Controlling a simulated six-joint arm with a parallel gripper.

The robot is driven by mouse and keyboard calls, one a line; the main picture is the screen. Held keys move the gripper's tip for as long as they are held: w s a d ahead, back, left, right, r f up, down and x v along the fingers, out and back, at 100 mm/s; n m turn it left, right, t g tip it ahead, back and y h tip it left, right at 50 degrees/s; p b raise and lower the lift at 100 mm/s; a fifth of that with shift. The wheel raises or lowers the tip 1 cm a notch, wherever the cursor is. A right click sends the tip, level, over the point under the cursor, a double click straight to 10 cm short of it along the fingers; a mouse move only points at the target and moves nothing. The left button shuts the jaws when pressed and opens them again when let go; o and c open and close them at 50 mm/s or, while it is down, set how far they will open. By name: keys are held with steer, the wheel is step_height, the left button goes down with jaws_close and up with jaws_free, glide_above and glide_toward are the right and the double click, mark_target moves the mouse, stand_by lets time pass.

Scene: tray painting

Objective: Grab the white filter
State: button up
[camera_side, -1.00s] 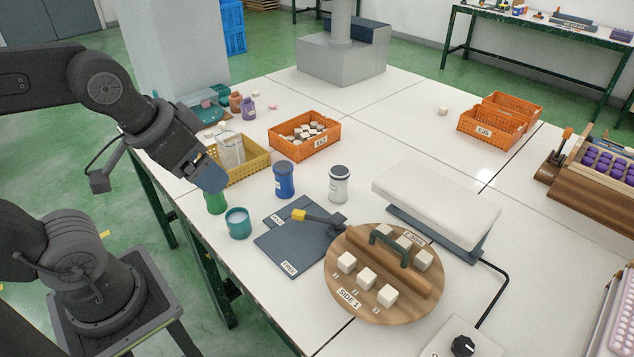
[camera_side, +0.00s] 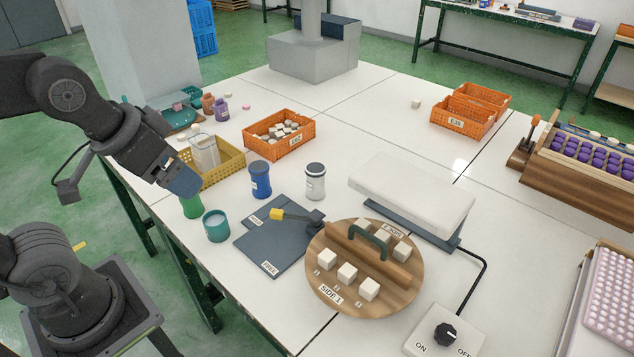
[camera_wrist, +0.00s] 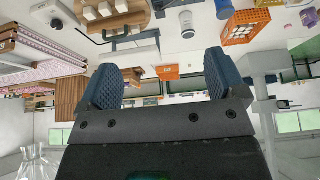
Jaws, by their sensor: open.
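Nothing in view is plainly marked as a filter. A whitish, upright, see-through item (camera_side: 205,152) stands in the yellow basket (camera_side: 226,172) in the side view; I cannot tell whether it is the filter. A white jar with a dark lid (camera_side: 315,182) stands on the table; it also shows upside down in the wrist view (camera_wrist: 187,22). My gripper (camera_side: 182,182) is in front of the yellow basket, above the green jar (camera_side: 191,206). In the wrist view my two blue fingers (camera_wrist: 163,82) are wide apart with nothing between them.
A blue jar (camera_side: 260,178) and a teal cup (camera_side: 216,226) stand near the gripper. An orange crate (camera_side: 279,136) of white pieces is behind. A dark mat (camera_side: 270,248), a round wooden board (camera_side: 327,292) with white cubes and a white padded block (camera_side: 412,193) lie to the right.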

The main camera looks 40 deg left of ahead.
steer(key=n+g+y, duration=0.2)
steer(key=n, duration=0.4)
glide_above(316, 171)
steer(key=s+d, duration=0.2)
steer(key=s, duration=0.4)
step_height(316, 171, down, 13)
steer(key=x, duration=0.4)
steer(key=w+x, duration=0.1)
steer(key=x, duration=0.7)
steer(key=shift+w+d+r, duration=0.2)
steer(key=shift+w, duration=0.1)
steer(key=shift+a+x, duration=0.15)
steer(key=shift+x, duration=1.3)
steer(key=shift+a+x, duration=0.15)
steer(key=shift+x, duration=1.3)
steer(key=shift+r, duration=0.1)
steer(key=c, duration=1.1)
